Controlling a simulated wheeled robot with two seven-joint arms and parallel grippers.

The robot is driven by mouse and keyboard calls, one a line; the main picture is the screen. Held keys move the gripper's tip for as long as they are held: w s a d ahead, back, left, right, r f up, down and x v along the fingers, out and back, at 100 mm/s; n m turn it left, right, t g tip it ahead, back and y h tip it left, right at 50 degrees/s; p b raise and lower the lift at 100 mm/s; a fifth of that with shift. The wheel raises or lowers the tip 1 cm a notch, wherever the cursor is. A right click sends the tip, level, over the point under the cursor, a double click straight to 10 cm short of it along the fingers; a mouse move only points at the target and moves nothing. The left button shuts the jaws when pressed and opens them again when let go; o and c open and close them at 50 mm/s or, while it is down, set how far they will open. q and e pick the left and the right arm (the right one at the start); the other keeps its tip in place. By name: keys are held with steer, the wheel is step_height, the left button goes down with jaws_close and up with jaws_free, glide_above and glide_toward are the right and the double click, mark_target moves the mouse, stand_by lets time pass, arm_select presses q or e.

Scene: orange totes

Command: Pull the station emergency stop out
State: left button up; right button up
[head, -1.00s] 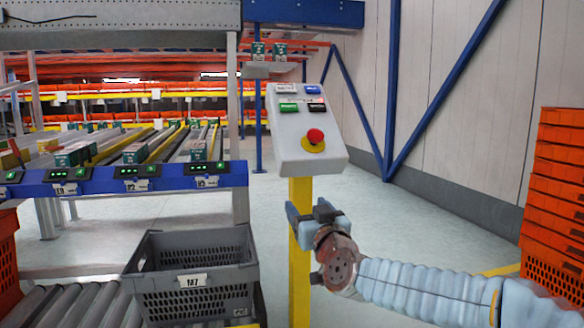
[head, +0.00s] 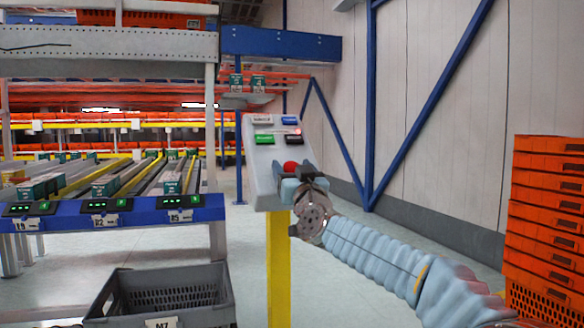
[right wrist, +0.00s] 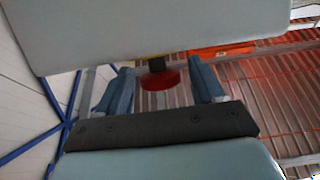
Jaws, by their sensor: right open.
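The emergency stop is a red mushroom button (head: 290,166) low on the sloped face of a pale control box (head: 262,185). The box stands on a yellow post (head: 279,262). My right gripper (head: 298,172) is open at the button in the head view and hides part of it and its yellow base. In the right wrist view the red button (right wrist: 158,80) lies between the two blue fingers (right wrist: 160,72), with a visible gap on each side. The pale box fills the top of that view. My left gripper is in neither view.
Above the stop, the box carries a green button (head: 265,139), a blue button (head: 289,121) and a black button (head: 294,140). A grey tote (head: 160,290) is at lower left, near a conveyor rack (head: 120,213). Stacked orange totes (head: 548,210) stand right. The floor between is clear.

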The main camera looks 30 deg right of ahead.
steer(key=shift+w+r, duration=0.15)
steer(key=shift+w, duration=0.15)
jaws_close()
steer(key=shift+s+r+p, duration=0.1)
steer(key=shift+r+p, duration=0.2)
steer(key=shift+p, duration=0.05)
steer(key=shift+s+r, duration=0.2)
steer(key=shift+s, duration=0.05)
steer(key=shift+f, duration=0.1)
jaws_free()
